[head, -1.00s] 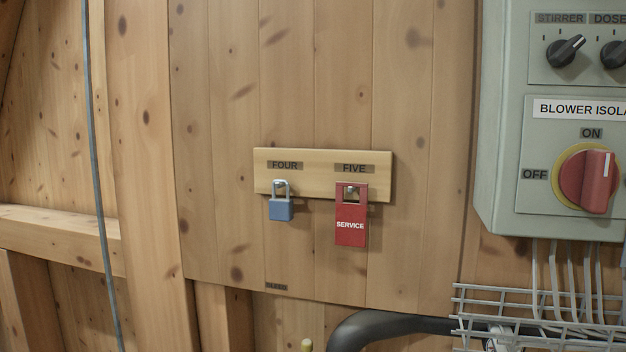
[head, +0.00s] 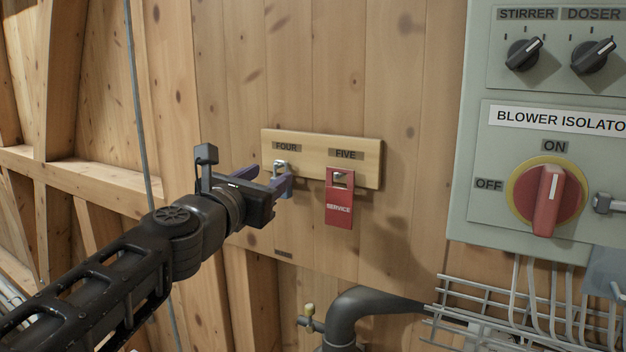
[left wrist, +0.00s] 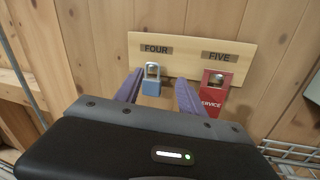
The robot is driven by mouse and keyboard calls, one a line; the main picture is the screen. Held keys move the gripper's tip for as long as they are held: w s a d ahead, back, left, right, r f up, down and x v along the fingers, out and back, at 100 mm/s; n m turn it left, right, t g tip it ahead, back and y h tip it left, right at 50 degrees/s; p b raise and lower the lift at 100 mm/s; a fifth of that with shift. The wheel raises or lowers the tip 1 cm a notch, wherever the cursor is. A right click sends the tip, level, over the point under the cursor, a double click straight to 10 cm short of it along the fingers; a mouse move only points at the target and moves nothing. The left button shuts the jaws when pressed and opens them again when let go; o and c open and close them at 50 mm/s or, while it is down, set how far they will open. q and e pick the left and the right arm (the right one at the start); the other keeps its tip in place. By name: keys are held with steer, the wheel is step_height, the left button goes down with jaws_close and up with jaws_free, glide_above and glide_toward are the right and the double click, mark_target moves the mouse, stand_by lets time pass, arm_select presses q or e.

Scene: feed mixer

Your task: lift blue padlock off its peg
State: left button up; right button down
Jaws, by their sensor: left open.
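The blue padlock (left wrist: 151,88) hangs by its grey shackle on the peg under the FOUR label in the left wrist view. In the head view its shackle (head: 281,166) shows, and its body is mostly hidden behind my left gripper. My left gripper (head: 268,180) is open, with its purple fingers pointing at the board. In the left wrist view its fingers (left wrist: 157,89) stand to either side of the padlock in the picture, with wood showing between. I cannot tell how far short of the padlock the fingertips are. My right gripper is not in view.
A red SERVICE tag (head: 339,199) hangs on the FIVE peg, close right of the left gripper. The wooden peg board (head: 372,164) is on the plank wall. A grey control box (head: 475,150) stands out at the right, above a wire tray (head: 480,310) and a dark pipe (head: 345,312).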

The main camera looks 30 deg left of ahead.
mark_target(284, 165)
arm_select(q)
steer(key=shift+n, duration=0.9)
steer(key=x, duration=0.5)
steer(key=a+x, duration=0.1)
steer(key=x, duration=0.2)
steer(key=shift+s+f+b, duration=0.15)
steer(key=shift+f+b, duration=0.15)
jaws_close()
